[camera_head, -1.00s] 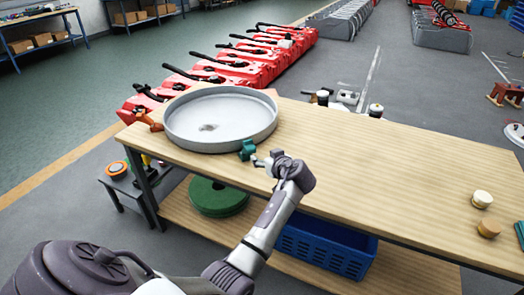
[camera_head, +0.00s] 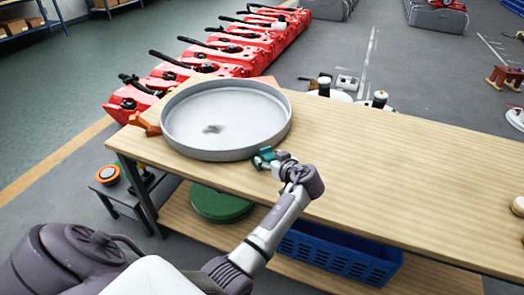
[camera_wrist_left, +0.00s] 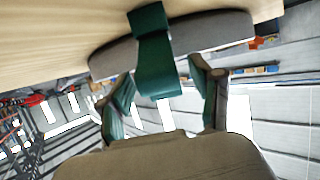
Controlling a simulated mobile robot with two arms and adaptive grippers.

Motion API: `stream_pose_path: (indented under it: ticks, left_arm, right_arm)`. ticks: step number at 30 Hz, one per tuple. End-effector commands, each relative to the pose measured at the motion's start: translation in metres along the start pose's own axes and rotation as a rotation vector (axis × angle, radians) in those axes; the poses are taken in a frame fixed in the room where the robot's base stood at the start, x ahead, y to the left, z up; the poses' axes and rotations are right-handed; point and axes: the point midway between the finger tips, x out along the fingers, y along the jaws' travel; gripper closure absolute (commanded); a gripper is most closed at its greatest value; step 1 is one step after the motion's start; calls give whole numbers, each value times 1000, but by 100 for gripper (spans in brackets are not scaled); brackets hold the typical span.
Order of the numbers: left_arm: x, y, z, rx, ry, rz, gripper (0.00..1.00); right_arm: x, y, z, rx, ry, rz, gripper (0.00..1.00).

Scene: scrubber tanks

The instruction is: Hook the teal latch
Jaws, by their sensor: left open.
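The teal latch (camera_head: 264,156) sits on the near right side of the round grey pan (camera_head: 222,155), which stands at the left end of the wooden table. In the left wrist view, the latch (camera_wrist_left: 153,60) is a bent teal strap over the grey pan wall (camera_wrist_left: 215,32). My left gripper (camera_head: 277,163) is at the latch. In the wrist view its two fingers (camera_wrist_left: 160,78) are apart, one on each side of the latch's lower part. I cannot tell whether they touch it. My right gripper is not in view.
An orange latch (camera_head: 145,124) is at the pan's left side. Red machines (camera_head: 205,68) stand in a row behind the table (camera_head: 400,170). A green disc (camera_head: 220,203) and a blue crate (camera_head: 340,256) are on the lower shelf. The middle of the tabletop is clear.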

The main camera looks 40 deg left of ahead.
Motion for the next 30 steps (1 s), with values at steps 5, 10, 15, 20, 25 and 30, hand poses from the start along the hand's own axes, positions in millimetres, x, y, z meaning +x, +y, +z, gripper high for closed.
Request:
stream_pose_path:
  ticks: [5,10,15,20,25,30]
  left_arm:
    - [-2,0,4,0,0,0,35]
    - [-2,0,4,0,0,0,35]
    - [-2,0,4,0,0,0,52]
    - [-2,0,4,0,0,0,79]
    - [-2,0,3,0,0,0,100]
    - [-2,1,3,0,-1,0,100]
  right_arm:
    - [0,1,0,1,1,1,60]
    - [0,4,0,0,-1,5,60]
    - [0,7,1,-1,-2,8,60]
    - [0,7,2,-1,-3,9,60]
    - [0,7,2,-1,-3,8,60]
    - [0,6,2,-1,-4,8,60]
